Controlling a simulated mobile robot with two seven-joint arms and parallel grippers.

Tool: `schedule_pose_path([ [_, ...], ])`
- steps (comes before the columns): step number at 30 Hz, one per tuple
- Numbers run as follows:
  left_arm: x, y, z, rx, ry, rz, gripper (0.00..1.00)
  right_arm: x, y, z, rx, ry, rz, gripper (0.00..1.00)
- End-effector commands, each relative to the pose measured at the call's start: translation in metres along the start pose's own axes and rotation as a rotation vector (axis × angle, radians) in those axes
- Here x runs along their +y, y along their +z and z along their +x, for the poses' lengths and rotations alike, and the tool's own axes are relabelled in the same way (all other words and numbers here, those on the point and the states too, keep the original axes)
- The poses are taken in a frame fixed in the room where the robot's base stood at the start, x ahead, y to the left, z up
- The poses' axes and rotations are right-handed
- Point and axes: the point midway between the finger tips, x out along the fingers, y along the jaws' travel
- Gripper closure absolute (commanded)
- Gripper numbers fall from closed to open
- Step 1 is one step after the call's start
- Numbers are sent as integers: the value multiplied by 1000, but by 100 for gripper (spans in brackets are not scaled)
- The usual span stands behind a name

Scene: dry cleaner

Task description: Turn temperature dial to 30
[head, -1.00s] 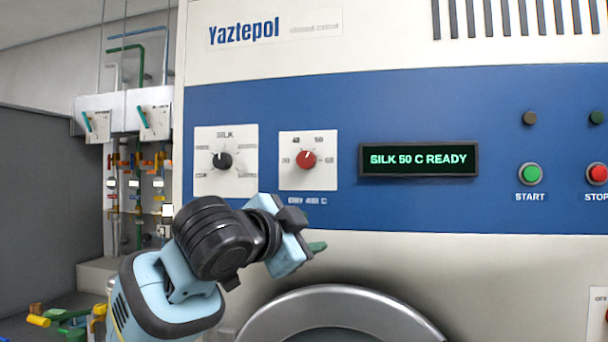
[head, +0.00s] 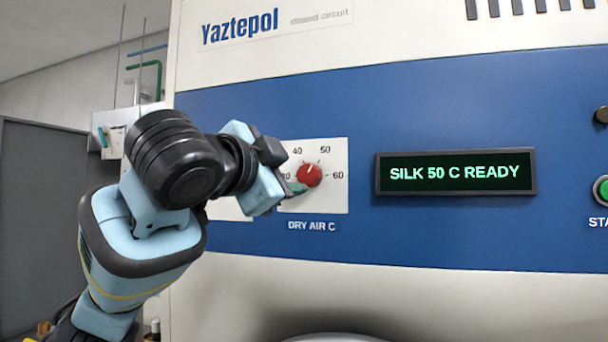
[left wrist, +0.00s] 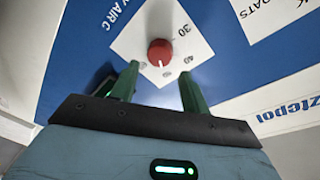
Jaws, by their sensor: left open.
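The red temperature dial (head: 309,175) sits on a white plate (head: 336,202) marked 40, 50 and 60, with "DRY AIR C" below. Its pointer leans up and slightly right in the head view. The display (head: 456,172) reads "SILK 50 C READY". My left gripper (head: 298,188) is just left of the dial in the head view. In the left wrist view, its two green fingers (left wrist: 158,88) are open, and the dial (left wrist: 160,52) stands just beyond their tips, between them and apart from them. The dial's 30 mark shows there. My right gripper is not in view.
A green start button (head: 602,189) is at the right edge. My left arm covers most of the fabric selector plate (head: 228,209).

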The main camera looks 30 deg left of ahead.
Motion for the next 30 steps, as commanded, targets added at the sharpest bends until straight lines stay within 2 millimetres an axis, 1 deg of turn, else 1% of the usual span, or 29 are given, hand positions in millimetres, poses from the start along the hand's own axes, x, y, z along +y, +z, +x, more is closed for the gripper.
schedule_pose_path([
  [1,1,1,9,-4,2,-1,54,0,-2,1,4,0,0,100],
  [6,0,1,34,-2,0,0,54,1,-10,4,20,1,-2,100],
  [12,0,0,54,-1,0,-1,54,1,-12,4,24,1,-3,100],
  [16,0,0,59,-1,-1,0,54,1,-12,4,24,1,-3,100],
  [23,0,0,60,0,-1,0,54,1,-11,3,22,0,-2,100],
  [26,0,0,60,0,-1,0,66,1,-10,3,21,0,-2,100],
  [30,0,0,59,0,-1,0,84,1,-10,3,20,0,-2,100],
])
